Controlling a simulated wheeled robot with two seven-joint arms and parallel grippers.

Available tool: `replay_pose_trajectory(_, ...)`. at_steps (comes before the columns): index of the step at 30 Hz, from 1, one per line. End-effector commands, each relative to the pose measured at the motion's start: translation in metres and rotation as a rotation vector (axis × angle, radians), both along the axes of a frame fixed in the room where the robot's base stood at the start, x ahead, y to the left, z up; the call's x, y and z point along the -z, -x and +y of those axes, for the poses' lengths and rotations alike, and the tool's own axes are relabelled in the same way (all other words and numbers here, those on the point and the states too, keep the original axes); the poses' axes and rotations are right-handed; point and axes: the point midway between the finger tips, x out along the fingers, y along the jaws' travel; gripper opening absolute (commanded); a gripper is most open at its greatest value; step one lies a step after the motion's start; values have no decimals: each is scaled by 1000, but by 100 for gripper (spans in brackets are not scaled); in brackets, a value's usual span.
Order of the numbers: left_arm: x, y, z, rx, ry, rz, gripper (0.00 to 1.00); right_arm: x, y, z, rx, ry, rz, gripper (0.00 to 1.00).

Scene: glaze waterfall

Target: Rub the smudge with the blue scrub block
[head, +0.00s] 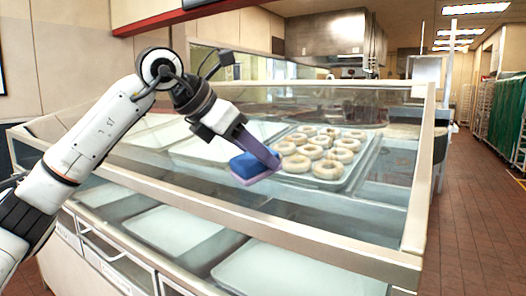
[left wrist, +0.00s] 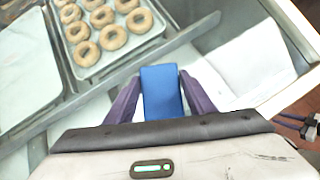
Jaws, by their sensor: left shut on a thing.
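The blue scrub block (head: 249,166) is in the middle of the head view, above the glass of the display case, with a paler purple layer along its underside. It also shows in the left wrist view (left wrist: 162,92), between the two purple fingers. My left gripper (head: 262,159) is shut on the block, and it shows in the left wrist view too (left wrist: 160,78). I cannot tell whether the block touches the glass. I cannot make out the smudge in either view.
The glass display case (head: 345,250) has a pale frame and fills the middle. Inside, a tray (head: 358,172) holds several doughnuts; other trays look empty. A tiled floor aisle (head: 475,200) runs along the right, with racks beyond it.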

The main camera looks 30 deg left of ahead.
Motion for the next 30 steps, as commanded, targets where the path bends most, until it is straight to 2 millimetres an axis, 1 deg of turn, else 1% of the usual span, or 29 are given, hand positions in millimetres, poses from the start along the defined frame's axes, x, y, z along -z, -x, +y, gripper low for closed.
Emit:
replay_pose_trajectory(1, 1, -1, 7, -5, 0, 6, 28, -3, 0, 0, 0, 0, 0, 31)
replay_pose_trajectory(3, 1, -1, 13, -5, -1, 7, 28, -5, 0, 0, 0, 0, 0, 31)
replay_pose_trajectory(13, 2, -2, 27, -4, -1, 7, 28, -9, 0, 0, 0, 0, 0, 31)
replay_pose_trajectory(22, 0, -4, 52, -5, -1, 7, 28, -19, 0, 0, 0, 0, 0, 31)
replay_pose_trajectory(26, 0, -4, 55, -1, -2, 6, 28, -19, 2, 0, 1, -2, 4, 31)
replay_pose_trajectory(30, -4, -10, 54, -1, -1, 6, 28, -27, 1, 0, 1, -1, 2, 31)
